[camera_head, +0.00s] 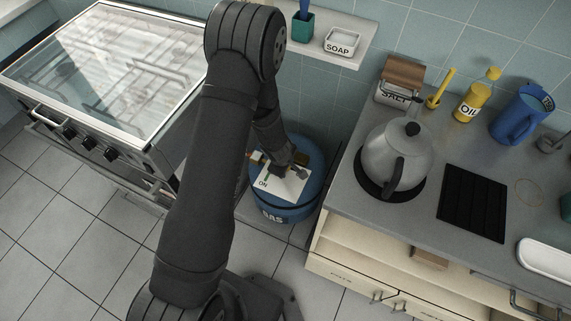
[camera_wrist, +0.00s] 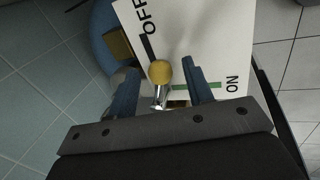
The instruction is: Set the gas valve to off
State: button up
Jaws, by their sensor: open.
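The blue gas bottle (camera_head: 290,213) stands on the floor between the stove and the counter. A white card (camera_wrist: 212,40) on its top reads OFF beside a black bar and ON beside a green bar. The valve handle is a silver stem with a yellow ball (camera_wrist: 160,71). In the wrist view the ball shows near the inner end of the black bar; I cannot tell the exact setting. My gripper (camera_wrist: 156,68) is open, with one blue finger on each side of the ball and visible gaps. In the head view my arm partly hides the valve.
The stove (camera_head: 110,70) with a glass lid is at left. The counter (camera_head: 440,140) at right holds a kettle (camera_head: 397,158), an oil bottle (camera_head: 471,103) and a blue jug (camera_head: 519,117). A shelf (camera_head: 350,22) with a soap dish is above the bottle. A brass block (camera_wrist: 117,42) sits beside the card.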

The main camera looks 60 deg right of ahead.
jog(key=shift+r, duration=0.1)
jog(key=v, duration=1.7)
jog(key=shift+a, duration=0.15)
jog(key=shift+r, duration=0.1)
jog(key=shift+c, duration=0.5)
